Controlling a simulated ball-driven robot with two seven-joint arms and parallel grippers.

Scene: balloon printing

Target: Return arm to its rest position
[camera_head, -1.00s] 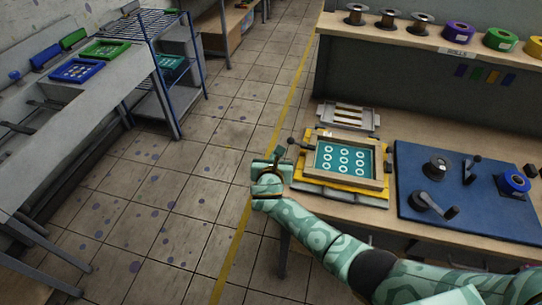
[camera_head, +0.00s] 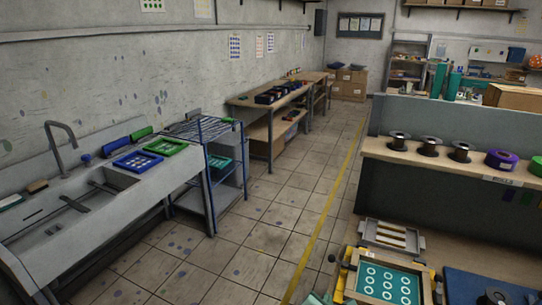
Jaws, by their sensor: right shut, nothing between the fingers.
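My right gripper (camera_head: 320,298) shows only as a small teal-green piece at the bottom edge, just left of the printing frame. It is shut and empty; the rest of my right arm is out of view below. The wooden printing frame (camera_head: 345,282) holds a teal screen with white rings and sits on the workbench at the lower right. My left gripper is not in view.
A sink counter (camera_head: 40,240) with a blue screen (camera_head: 138,162) and a green screen (camera_head: 166,147) stands at left. A blue wire rack (camera_head: 213,190) is beside it. Spools (camera_head: 429,145) line the right shelf. The tiled aisle (camera_head: 290,205) is clear.

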